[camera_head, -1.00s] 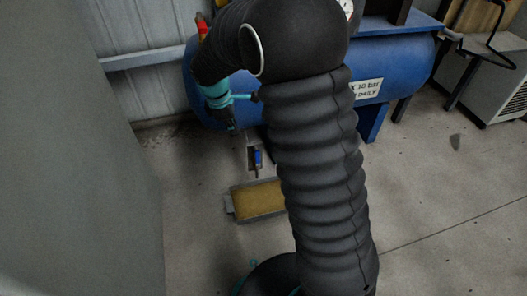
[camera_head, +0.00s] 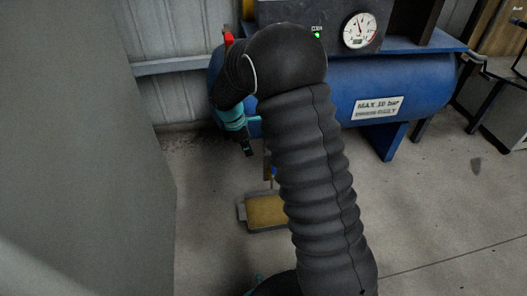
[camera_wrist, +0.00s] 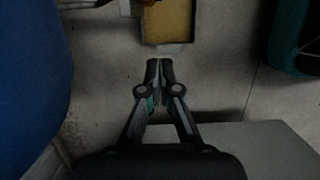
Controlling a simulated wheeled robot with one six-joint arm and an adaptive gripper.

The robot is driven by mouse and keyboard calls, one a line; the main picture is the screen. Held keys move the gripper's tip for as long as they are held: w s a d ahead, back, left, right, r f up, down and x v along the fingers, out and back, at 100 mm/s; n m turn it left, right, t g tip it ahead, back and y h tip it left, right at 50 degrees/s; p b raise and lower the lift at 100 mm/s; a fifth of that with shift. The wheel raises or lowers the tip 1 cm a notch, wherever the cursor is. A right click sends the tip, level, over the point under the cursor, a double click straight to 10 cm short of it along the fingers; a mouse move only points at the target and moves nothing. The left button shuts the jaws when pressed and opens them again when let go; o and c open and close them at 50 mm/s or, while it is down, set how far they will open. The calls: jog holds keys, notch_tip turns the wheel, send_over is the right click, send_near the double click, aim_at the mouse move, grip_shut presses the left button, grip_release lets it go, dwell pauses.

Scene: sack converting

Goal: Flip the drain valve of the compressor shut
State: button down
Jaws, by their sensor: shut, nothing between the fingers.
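The blue compressor tank (camera_head: 425,97) stands across the back in the head view; its side fills the left of the wrist view (camera_wrist: 28,75). Below it a small blue drain valve handle (camera_head: 273,171) shows, mostly hidden by my black arm sleeve; its lever position cannot be told. My gripper (camera_head: 248,151) points down in front of the tank, left of the valve. In the wrist view my gripper (camera_wrist: 160,66) is shut, its fingertips together and empty, apart from the tray.
A grey-rimmed tray (camera_head: 241,212) with a yellow-brown inside lies on the floor below the valve; it also shows in the wrist view (camera_wrist: 167,48). A pressure gauge (camera_head: 360,31) sits above the tank. A grey panel (camera_head: 85,150) stands at left.

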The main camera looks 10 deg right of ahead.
jog(key=d+f+b, duration=0.1)
jog(key=d+f, duration=0.5)
jog(key=f, duration=0.2)
jog(key=shift+b, duration=0.4)
